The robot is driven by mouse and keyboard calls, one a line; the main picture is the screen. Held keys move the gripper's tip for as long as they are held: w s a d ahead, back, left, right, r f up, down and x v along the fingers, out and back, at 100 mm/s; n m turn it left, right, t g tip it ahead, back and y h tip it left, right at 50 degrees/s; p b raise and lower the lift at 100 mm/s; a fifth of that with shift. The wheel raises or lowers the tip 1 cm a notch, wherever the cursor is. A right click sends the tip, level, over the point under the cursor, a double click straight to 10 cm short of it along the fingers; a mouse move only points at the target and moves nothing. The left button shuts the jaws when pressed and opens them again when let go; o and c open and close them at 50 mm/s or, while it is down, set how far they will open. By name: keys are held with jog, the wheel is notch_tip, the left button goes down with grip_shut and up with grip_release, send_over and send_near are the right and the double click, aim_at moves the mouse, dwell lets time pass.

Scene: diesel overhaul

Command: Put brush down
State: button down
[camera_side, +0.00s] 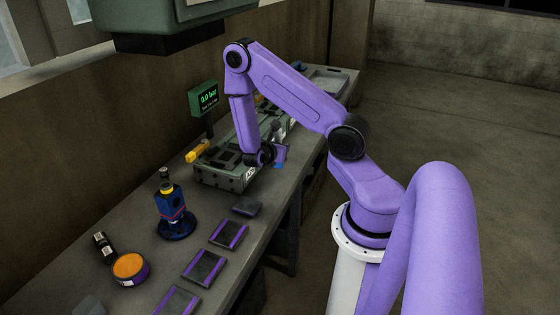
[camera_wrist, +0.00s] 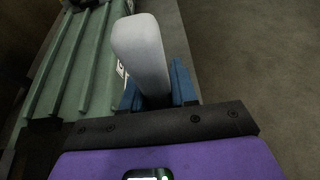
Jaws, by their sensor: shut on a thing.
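My gripper (camera_side: 279,160) is low beside the right-hand end of the grey-green block on the bench in the side view. In the wrist view its blue fingers (camera_wrist: 156,94) are shut on a pale grey, rounded bar, which looks like the brush (camera_wrist: 140,48). The bar stands out beyond the fingers, close to the green ribbed part. No bristles show. In the side view the brush is too small to make out surely, and whether it touches the bench cannot be told.
The grey-green block (camera_side: 222,176) and a display reading 0.0 bar (camera_side: 204,98) are close by. Dark pads with purple edges (camera_side: 203,267) lie along the bench front. A blue stand (camera_side: 175,212) and an orange-topped tin (camera_side: 129,267) are nearer.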

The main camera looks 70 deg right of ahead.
jog(key=shift+f, duration=2.05)
jog(key=shift+f, duration=0.15)
jog(key=c, duration=0.9)
grip_release()
